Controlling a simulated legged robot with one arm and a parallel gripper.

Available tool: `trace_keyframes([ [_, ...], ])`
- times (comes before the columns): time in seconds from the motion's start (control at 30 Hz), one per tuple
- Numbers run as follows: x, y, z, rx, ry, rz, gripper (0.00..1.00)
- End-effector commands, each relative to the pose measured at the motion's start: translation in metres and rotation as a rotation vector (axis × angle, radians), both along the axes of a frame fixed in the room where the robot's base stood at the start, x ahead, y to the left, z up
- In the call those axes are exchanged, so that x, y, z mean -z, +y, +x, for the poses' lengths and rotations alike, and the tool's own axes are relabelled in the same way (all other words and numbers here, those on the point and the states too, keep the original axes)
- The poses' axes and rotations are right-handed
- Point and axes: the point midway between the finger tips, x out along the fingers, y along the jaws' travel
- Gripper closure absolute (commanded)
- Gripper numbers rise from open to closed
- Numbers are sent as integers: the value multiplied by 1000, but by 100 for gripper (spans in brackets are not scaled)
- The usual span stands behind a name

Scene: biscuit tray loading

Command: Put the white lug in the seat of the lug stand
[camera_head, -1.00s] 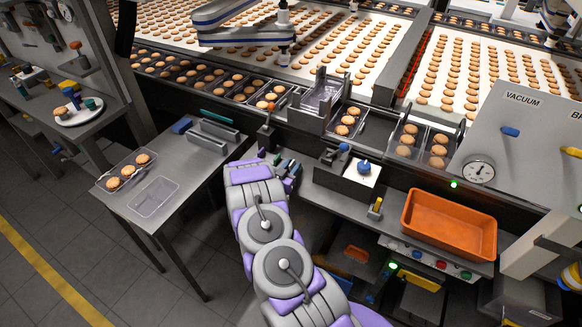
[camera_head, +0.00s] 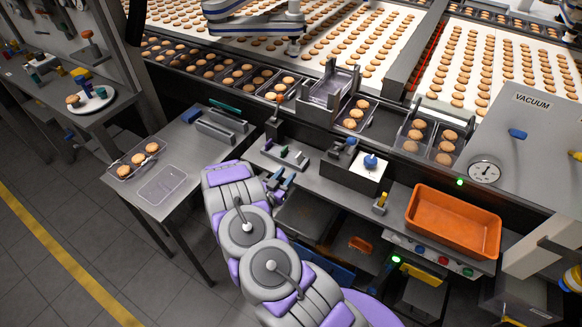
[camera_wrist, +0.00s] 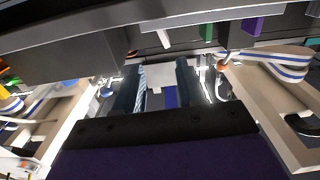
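The wrist view shows a white peg-like piece (camera_wrist: 163,38) at the top, left of a green (camera_wrist: 206,30) and a purple one (camera_wrist: 250,24). My gripper (camera_head: 279,182) is in front of and below this row, apart from it. In the wrist view its dark fingers (camera_wrist: 159,85) are spread, with a pale shape visible between them. I cannot clearly identify the lug stand.
An upright post with an orange knob (camera_head: 279,99) rises behind the row. A side table (camera_head: 190,165) holding a biscuit tray stands left.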

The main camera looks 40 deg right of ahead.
Motion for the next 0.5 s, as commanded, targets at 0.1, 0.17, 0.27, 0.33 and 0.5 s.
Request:
trace_keyframes([
  [0.1, 0, 11, -4, -3, 1, -1, 61],
  [0.17, 0, 13, -5, -2, 1, 0, 61],
  [0.27, 0, 19, -1, -10, -3, 26, 61],
  [0.33, -2, 26, 9, -29, -8, 77, 61],
  [0.5, -9, 65, 50, -135, -11, 309, 61],
])
